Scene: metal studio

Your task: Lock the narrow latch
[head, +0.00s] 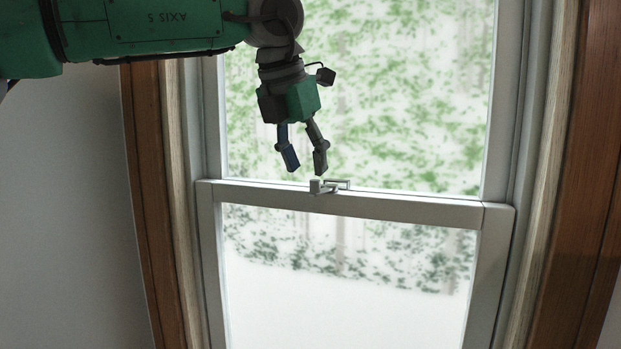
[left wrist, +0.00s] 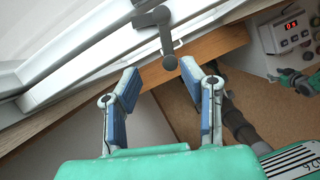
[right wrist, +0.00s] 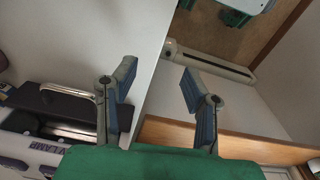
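The narrow latch (head: 325,186) is a small light-grey metal piece on the middle rail of the sash window, near the rail's centre. My left gripper (head: 305,170) hangs just above it and slightly to its left, fingers pointing down, apart and empty. In the left wrist view, the latch (left wrist: 160,38) shows as a lever with a rounded knob, beyond the open fingertips of the left gripper (left wrist: 167,90). No contact shows there. My right gripper (right wrist: 152,85) appears only in its own wrist view, with its fingers apart and nothing between them.
The white window rail (head: 410,207) runs across between wooden side trims (head: 565,150). A control box with a red display (left wrist: 290,30) is on the wall in the left wrist view. A black case with a handle (right wrist: 70,105) is left of my right gripper.

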